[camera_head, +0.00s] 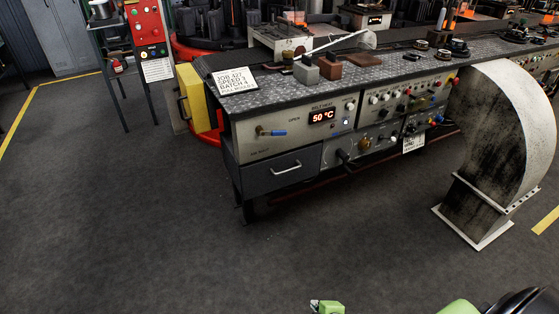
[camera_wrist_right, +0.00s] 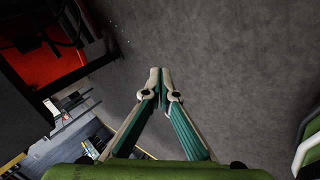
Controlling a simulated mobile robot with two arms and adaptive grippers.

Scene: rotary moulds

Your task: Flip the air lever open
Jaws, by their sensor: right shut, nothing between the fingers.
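The lever with the blue handle (camera_head: 273,132) is on the left of the bench's front panel, below and left of the word OPEN. I take it to be the air lever; its handle lies roughly level, pointing right. My right gripper (camera_head: 318,305) only just shows at the bottom edge of the head view, well apart from the lever. In the right wrist view its two fingers (camera_wrist_right: 160,76) meet at the tips with nothing between them, above grey floor. The lever cannot be made out in that view. My left gripper is not in view.
The bench (camera_head: 245,101) carries a job card (camera_head: 235,81) and small blocks. Its panel has a red 50 °C display (camera_head: 322,117) and a drawer (camera_head: 280,171) below the lever. A curved metal duct (camera_head: 512,115) stands at the right. The floor (camera_head: 150,220) in front is clear.

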